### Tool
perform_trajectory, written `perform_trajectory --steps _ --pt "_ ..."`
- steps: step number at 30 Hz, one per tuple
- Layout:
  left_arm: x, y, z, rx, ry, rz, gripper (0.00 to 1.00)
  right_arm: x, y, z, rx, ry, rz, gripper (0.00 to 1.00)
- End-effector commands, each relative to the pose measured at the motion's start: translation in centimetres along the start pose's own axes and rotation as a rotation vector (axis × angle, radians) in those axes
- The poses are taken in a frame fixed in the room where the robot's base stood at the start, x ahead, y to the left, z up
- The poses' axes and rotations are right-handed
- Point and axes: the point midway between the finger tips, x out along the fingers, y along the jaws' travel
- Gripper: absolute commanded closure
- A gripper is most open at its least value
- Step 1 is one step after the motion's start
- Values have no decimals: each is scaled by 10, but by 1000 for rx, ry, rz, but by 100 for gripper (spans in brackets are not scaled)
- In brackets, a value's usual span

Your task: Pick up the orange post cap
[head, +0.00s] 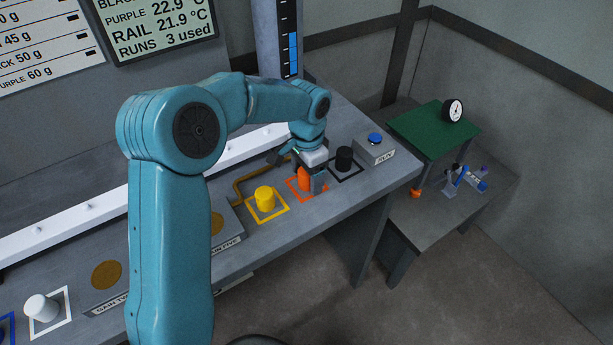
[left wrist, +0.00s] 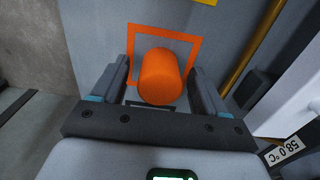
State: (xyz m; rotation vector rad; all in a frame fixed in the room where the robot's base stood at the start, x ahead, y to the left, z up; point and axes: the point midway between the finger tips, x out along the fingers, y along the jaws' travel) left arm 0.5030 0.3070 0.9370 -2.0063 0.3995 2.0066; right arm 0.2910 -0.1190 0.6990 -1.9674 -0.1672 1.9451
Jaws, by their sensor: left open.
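The orange post cap (head: 304,179) stands inside an orange square outline on the grey bench, partly hidden by my left gripper (head: 304,172). In the left wrist view the orange post cap (left wrist: 160,76) is a short cylinder between the two dark fingers of my left gripper (left wrist: 161,85). The jaws are open, with a gap visible on each side of the cap. Part of the orange outline (left wrist: 163,31) shows beyond it. My right gripper is not in view.
A yellow cap (head: 265,199) stands to the left and a black cap (head: 344,159) to the right. A grey box with a blue button (head: 375,139) is at the bench's right end. A white cap (head: 41,308) is far left. A bent brown pipe (head: 243,184) runs behind the yellow cap.

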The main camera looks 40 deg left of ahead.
Motion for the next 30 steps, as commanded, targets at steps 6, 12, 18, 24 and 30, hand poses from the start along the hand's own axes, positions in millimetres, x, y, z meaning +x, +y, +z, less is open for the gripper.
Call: perform_trajectory --steps 6,12,18,24,30 --pt "0 0 0 0 0 0 82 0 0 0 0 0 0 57" --pt "-1 0 0 0 0 0 86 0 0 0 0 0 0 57" --pt "-6 0 0 0 1 -1 86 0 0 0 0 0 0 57" --pt "-35 0 -1 0 4 -1 86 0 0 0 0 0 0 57" --pt "-95 0 -1 -1 8 -3 86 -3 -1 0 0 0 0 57"
